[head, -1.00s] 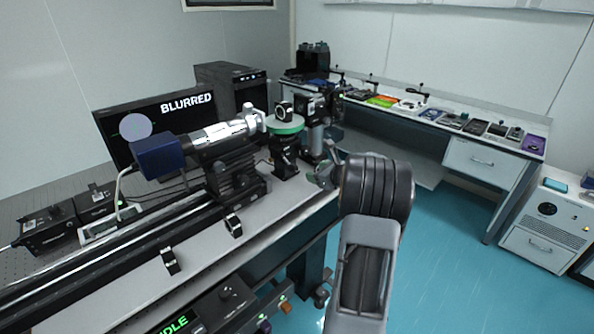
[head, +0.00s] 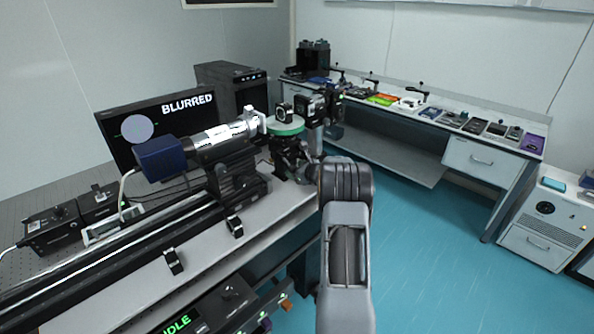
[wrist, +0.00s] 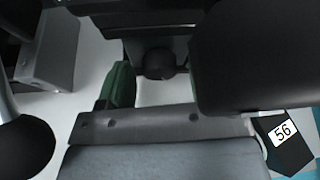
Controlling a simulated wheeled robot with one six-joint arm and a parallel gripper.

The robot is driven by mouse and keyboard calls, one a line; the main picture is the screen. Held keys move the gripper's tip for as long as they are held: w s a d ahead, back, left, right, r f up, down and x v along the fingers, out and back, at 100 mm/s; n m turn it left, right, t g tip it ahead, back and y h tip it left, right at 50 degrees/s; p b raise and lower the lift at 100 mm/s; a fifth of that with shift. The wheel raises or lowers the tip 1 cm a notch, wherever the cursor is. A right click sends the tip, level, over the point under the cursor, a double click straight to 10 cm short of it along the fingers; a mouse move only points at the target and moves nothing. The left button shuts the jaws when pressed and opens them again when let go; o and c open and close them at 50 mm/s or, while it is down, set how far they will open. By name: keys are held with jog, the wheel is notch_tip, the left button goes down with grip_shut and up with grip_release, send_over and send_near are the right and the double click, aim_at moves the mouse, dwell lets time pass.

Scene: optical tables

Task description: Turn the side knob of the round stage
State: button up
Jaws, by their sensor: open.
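The round stage (head: 286,129) has a pale top with a green rim and stands on a dark mount at the near table's far end. A small black round-faced part sits on top of it. My gripper (head: 297,165) is beside the lower mount, under the disc, partly hidden by my own wrist. In the wrist view, a dark round knob (wrist: 160,63) shows close ahead, below a black body. My gripper (wrist: 155,88) is open there, with a green pad on the left and a dark shape on the right. I cannot tell whether it touches the knob.
A white and blue camera tube (head: 205,140) stands left of the stage on a rail. A monitor (head: 150,125) reads "BLURRED". A black block marked 56 (wrist: 283,142) is near the lower right of the wrist view. Blue floor to the right is clear.

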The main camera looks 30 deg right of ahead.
jog(key=c, duration=0.9)
jog(key=shift+f+b, duration=0.15)
jog(key=shift+b, duration=0.25)
jog(key=shift+f+b, duration=0.1)
jog(key=shift+b, duration=0.85)
jog(key=shift+r, duration=0.25)
jog(key=o, duration=0.9)
jog(key=b+v, duration=0.1)
jog(key=v, duration=1.2)
jog(key=shift+s+r+b, duration=0.15)
jog(key=shift+s+b, duration=0.25)
jog(key=shift+a+n, duration=0.1)
jog(key=shift+n, duration=0.3)
